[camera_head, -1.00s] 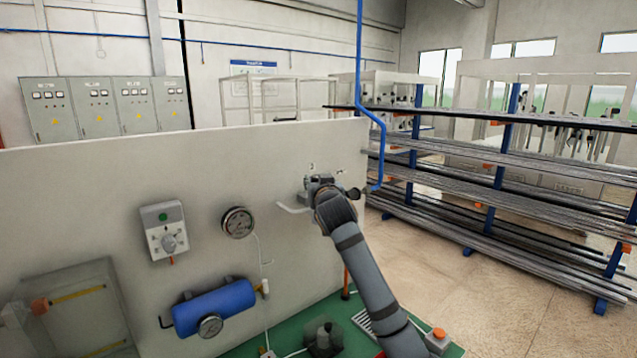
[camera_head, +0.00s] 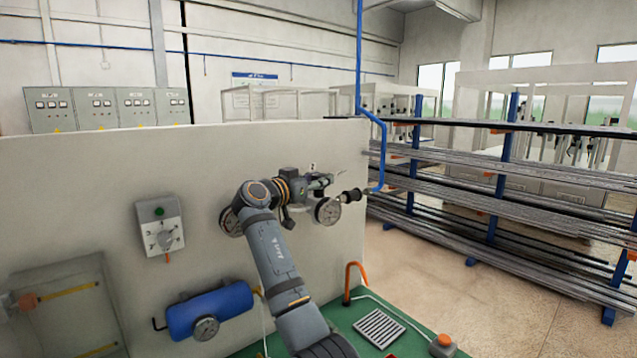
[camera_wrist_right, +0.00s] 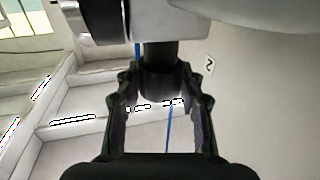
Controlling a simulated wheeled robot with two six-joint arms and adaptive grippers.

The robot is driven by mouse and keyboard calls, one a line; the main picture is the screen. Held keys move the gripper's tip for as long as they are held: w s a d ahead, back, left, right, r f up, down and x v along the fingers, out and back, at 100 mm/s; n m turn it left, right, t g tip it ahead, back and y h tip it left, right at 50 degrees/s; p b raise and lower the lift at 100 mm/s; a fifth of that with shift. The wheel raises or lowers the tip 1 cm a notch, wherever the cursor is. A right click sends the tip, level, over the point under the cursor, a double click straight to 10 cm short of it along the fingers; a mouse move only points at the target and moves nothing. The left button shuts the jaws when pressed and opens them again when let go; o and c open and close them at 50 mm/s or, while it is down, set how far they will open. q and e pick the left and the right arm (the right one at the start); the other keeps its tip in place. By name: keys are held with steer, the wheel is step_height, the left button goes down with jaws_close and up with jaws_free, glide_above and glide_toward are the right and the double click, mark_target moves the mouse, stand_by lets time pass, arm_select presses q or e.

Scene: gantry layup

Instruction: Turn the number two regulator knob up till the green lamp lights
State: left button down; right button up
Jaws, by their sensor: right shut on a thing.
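The number two regulator is on the wall panel, with a round gauge (camera_head: 327,211) at its front. In the right wrist view, its black knob (camera_wrist_right: 160,72) stands between the two fingers of my right gripper (camera_wrist_right: 160,103). The gripper is shut on the knob. A label "2" (camera_wrist_right: 210,63) is beside it. In the head view, my right gripper (camera_head: 310,186) reaches the regulator from the left, and the arm hides part of it. The green lamp (camera_head: 159,211) is on a grey box (camera_head: 148,236) at left. I cannot tell whether it is lit. My left gripper is not in view.
A blue tank (camera_head: 228,302) is low on the panel (camera_head: 80,180). A wall gauge (camera_head: 228,222) is partly behind my arm. A blue pipe (camera_head: 382,150) runs down right of the regulator. Racks (camera_head: 500,165) of long bars stand at right, with open floor before them.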

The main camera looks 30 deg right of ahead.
steer(key=shift+m+g+h, duration=0.3)
steer(key=shift+m+g, duration=0.3)
steer(key=shift+g, duration=0.7)
steer(key=o, duration=1.2)
steer(key=s+a, duration=0.2)
steer(key=a, duration=0.9)
steer(key=shift+a, duration=0.4)
